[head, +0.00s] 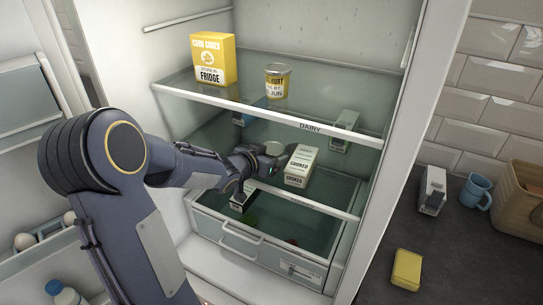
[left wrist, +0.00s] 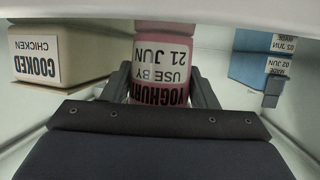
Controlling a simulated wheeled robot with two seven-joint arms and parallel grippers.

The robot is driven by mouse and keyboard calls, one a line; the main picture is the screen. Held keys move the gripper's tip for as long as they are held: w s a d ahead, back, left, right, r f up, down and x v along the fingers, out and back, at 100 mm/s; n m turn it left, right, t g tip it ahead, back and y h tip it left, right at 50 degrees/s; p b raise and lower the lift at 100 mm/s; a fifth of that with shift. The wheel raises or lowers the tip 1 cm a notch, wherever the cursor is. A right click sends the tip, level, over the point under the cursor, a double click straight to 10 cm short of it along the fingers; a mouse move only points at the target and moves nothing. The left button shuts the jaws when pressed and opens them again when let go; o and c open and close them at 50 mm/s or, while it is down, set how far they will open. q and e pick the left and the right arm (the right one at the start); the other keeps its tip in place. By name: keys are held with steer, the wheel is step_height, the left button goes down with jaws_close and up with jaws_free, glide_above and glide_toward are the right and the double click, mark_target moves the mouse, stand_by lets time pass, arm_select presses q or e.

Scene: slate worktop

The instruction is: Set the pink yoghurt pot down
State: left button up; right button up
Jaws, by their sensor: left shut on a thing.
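The pink yoghurt pot (left wrist: 165,55) is between the fingers of my left gripper (left wrist: 167,88) in the left wrist view, its label upside down there. My left gripper (head: 266,160) is shut on it. In the head view the gripper reaches into the fridge below the dairy shelf (head: 330,133), just left of the cooked chicken box. The pot is mostly hidden there by the gripper and arm. I cannot tell whether its base touches the lower shelf (head: 325,203). My right gripper is not in view.
The cooked chicken box (head: 300,168) stands close beside the gripper; it also shows in the left wrist view (left wrist: 62,55). A blue box (left wrist: 262,62) is on the pot's other side. A yellow box (head: 213,60) and yellow yoghurt pot (head: 277,82) stand on the shelf above.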

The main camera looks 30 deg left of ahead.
arm_select(q)
steer(key=o, duration=0.8)
steer(key=shift+r+p, duration=0.2)
steer(key=shift+p, duration=0.1)
steer(key=s+d+r+n+g+y+p, duration=0.1)
steer(key=s+r+n+g+y+p, duration=0.3)
steer(key=s, duration=1.2)
steer(key=s+d+f+g+h, duration=0.1)
steer(key=s+d+h, duration=0.1)
steer(key=s+d, duration=0.2)
steer(key=s+d+m+g+h+b, duration=0.1)
steer(key=s+d+g+h, duration=0.1)
steer(key=s+d, duration=0.3)
steer(key=s+d+f+m+g+h+b, duration=0.1)
steer(key=s+d+h, duration=0.2)
steer(key=s+d, duration=0.2)
steer(key=shift+s+d+f, duration=0.1)
steer(key=shift+d+f, duration=0.1)
steer(key=shift+d, duration=0.45)
steer(key=shift+s+d+f, duration=0.1)
steer(key=shift+d+f, duration=0.05)
steer(key=shift+d, duration=0.5)
